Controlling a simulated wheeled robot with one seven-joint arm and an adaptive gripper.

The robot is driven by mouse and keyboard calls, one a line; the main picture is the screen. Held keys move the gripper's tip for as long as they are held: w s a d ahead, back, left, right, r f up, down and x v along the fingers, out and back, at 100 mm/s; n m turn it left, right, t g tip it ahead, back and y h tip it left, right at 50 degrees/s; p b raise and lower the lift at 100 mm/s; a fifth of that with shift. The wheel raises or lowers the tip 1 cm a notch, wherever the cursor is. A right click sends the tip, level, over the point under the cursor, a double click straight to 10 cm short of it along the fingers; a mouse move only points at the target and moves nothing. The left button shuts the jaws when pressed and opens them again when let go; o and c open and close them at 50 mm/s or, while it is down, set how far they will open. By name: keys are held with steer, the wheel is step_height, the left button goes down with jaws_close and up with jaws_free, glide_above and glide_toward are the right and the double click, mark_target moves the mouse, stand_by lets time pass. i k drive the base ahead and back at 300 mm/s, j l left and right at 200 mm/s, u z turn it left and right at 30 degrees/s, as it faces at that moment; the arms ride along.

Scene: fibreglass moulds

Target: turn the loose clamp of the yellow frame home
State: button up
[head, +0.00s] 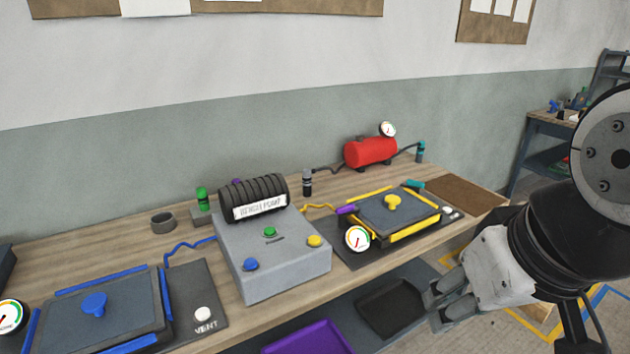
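The yellow frame (415,231) lies on a dark mat on the bench, right of the grey pump. It surrounds a dark grey mould with a yellow knob (392,202) on top. A purple clamp-like handle (346,210) sticks out at its left corner, and a teal one (415,184) sits at its far right corner. I cannot tell for certain which clamp is loose. My gripper (436,305) is at the lower right, in front of the bench edge and apart from the frame. Its two fingers are parted, with nothing visible between them.
A pressure gauge (357,239) stands at the frame's near left corner. The grey bench pump (272,258) and blue frame (118,281) are left. A red tank (370,152) stands behind. A black tray (392,307) and purple tray (310,338) lie below the bench top.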

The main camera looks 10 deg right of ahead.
mark_target(416, 186)
steer(key=i+l+z, duration=0.2)
steer(key=i, duration=0.3)
steer(key=i+l+z, duration=0.2)
steer(key=i, duration=0.35)
steer(key=j, duration=0.1)
